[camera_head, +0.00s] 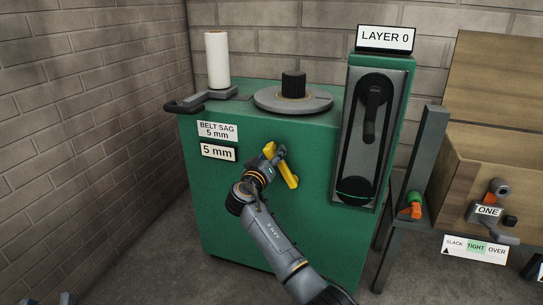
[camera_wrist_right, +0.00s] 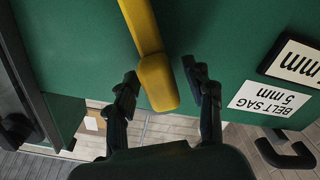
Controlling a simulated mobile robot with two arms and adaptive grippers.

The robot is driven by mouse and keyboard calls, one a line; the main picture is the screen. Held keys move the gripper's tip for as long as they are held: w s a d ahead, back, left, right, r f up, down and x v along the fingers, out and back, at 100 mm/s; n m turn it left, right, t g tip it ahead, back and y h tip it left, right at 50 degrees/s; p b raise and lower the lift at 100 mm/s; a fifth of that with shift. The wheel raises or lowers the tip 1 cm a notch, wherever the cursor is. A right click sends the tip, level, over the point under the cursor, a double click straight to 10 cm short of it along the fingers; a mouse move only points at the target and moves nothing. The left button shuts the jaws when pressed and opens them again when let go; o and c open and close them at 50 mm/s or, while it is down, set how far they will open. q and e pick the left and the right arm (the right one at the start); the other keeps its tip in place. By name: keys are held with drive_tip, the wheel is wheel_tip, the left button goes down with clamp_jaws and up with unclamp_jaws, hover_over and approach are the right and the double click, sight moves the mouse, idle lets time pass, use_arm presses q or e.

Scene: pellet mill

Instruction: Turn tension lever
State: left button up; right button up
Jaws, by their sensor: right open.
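The yellow lever (camera_head: 284,167) is on the front of the green machine (camera_head: 225,190), below its top edge. I take it to be the tension lever. My right gripper (camera_head: 273,153) is at the lever, partly covering it in the head view. In the right wrist view, the rounded yellow lever end (camera_wrist_right: 158,82) lies between the two open fingers of my right gripper (camera_wrist_right: 165,83).
Signs reading BELT SAG 5 mm (camera_head: 217,131) and 5 mm (camera_head: 219,152) are left of the lever. A dark panel with a black handle (camera_head: 371,112) is to the right. A SLACK/TIGHT/OVER sign (camera_head: 475,249) hangs further right. Brick walls stand behind and left.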

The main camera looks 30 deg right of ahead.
drive_tip(key=v, duration=1.1)
drive_tip(key=shift+s+a, duration=0.3)
